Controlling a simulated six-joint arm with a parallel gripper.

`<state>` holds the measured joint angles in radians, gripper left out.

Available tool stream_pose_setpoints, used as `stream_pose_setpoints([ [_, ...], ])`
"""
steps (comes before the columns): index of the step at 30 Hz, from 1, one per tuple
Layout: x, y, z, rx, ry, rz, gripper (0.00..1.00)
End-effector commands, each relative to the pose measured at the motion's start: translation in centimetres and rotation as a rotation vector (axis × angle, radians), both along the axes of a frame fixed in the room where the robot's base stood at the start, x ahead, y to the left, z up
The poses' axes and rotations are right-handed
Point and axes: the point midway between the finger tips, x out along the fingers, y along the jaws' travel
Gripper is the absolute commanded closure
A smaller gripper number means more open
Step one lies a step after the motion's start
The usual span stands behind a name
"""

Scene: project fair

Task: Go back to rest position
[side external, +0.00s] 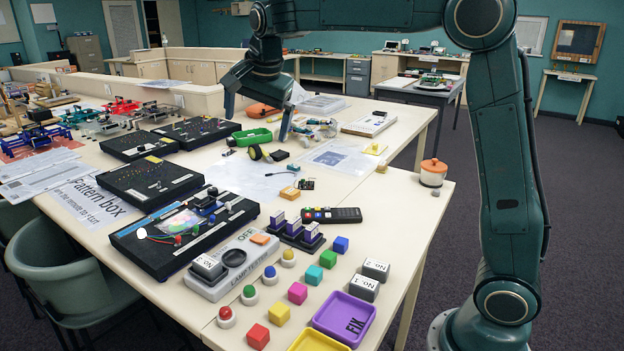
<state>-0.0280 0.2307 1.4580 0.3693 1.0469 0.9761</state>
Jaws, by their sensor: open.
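My gripper (258,112) hangs over the back part of the long table, fingers pointing down. Its two dark green fingers are spread wide apart with nothing held between them. Whether the fingertips touch anything cannot be told from this view. My arm reaches in from the right, its upper part cut off by the top edge.
Black boards (151,181) stand left of the gripper. In front are a lamp tester (233,262), coloured cubes (297,293), weights (364,287), a remote (331,215) and a purple tray (345,319). An orange-lidded pot (433,173) stands near the right edge. Open floor lies right.

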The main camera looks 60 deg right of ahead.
Motion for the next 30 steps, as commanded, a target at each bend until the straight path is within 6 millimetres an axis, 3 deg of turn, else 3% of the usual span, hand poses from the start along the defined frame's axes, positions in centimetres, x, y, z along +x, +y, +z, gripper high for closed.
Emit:
stream_pose_setpoints([
  [3, 2.9, -0.2, -1.1, 0.031, -0.007, -0.107, 0.00],
  [9, 5.8, -0.3, -2.5, 0.069, -0.019, -0.236, 0.00],
  [23, 6.9, -0.5, -3.3, 0.082, -0.024, -0.284, 0.00],
  [30, 7.5, -0.9, -5.3, 0.082, -0.022, -0.284, 0.00],
])
